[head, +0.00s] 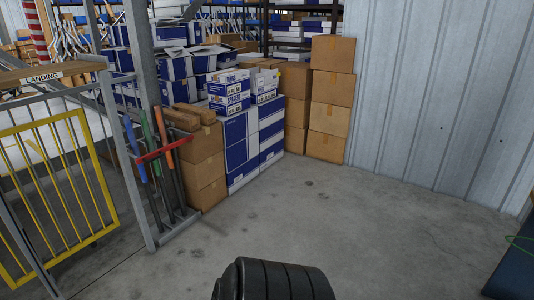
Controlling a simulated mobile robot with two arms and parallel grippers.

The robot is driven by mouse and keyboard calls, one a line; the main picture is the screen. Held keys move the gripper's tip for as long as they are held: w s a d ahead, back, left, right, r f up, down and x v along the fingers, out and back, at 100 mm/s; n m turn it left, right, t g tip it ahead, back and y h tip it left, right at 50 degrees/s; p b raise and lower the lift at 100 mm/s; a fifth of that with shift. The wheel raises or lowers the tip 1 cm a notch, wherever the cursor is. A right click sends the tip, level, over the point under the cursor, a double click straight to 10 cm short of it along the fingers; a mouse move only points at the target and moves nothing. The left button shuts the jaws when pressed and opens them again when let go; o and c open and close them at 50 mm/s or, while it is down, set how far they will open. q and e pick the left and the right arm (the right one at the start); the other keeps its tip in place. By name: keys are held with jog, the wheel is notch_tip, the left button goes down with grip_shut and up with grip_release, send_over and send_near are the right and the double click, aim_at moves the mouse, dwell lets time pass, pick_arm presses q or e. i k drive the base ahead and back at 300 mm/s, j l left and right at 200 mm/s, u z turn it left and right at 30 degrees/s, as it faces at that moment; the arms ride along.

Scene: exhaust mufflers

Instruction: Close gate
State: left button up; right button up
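A yellow barred gate (58,190) stands at the left edge of the head view, below a wooden board with a LANDING sign (43,77). Its left part is cut off by the picture edge. A grey metal post (128,165) stands to its right, with a visible gap between the gate's right edge and the post. I cannot tell whether the gate is latched or how far it stands open. Neither of my grippers shows in this view.
Long-handled tools (160,160) stand in a red-barred rack right of the post. Brown cartons (205,170) and blue-and-white boxes (240,150) are stacked behind. More cartons (332,95) stand by the corrugated wall (430,100).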

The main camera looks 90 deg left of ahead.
aim_at(79, 112)
jog(key=u, duration=2.5)
